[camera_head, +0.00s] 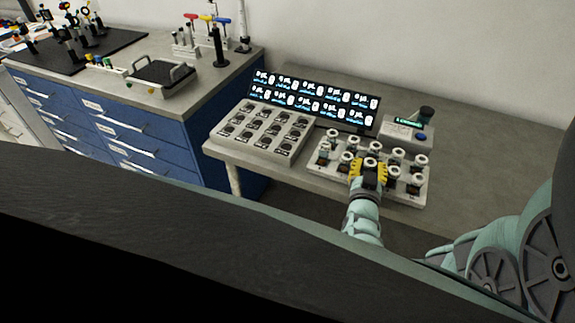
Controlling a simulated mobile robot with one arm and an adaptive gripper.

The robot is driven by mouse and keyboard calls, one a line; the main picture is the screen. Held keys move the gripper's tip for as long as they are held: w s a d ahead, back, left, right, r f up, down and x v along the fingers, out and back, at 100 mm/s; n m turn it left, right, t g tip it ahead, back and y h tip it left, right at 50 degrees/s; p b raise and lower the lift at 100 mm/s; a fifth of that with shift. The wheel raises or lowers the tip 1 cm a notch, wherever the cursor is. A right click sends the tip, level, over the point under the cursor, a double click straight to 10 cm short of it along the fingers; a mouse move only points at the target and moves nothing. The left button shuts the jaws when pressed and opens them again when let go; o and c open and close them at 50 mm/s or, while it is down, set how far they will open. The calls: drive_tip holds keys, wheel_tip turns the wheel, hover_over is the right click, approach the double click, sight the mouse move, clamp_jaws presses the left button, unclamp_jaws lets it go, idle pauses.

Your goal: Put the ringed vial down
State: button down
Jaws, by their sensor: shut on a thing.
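My gripper (369,171), with yellow fingers, is shut on a vial (371,161) with a white ring-shaped top, at the middle of the white vial rack (325,173). Several similar white-topped vials stand around it in the rack, such as one at the right (421,160) and one at the left (332,133). The fingers hide the held vial's lower part, so I cannot tell whether it is seated in a slot or raised above one.
A tray with dark round slots (262,118) lies left of the rack. A lit display panel (315,98) stands behind. A small instrument with a blue button (405,135) is behind the rack. The grey bench (480,150) is clear at the right.

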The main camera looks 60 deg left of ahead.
drive_tip(key=shift+f, duration=0.25)
drive_tip(key=c, duration=1)
unclamp_jaws()
drive_tip(key=shift+r, duration=0.1)
